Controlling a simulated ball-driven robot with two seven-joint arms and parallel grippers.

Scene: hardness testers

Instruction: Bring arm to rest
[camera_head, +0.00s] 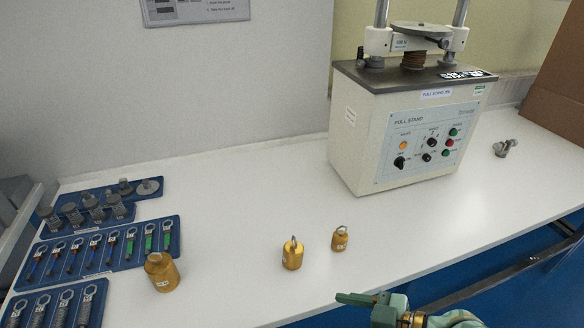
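My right gripper (366,300), green and grey, shows at the bottom edge, right of centre, over the front part of the white table (225,225). Its fingertips point left, and the rest of the gripper and arm is mostly cut off by the frame. I see nothing held at the visible tips, but I cannot tell whether the fingers are open or shut. My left gripper is not in view.
A pull stand machine (365,150) stands at the back. Brass weights (162,273), (292,255), (340,240) stand on the table. Blue trays (172,222) of parts lie left. A small metal part (503,149) lies right.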

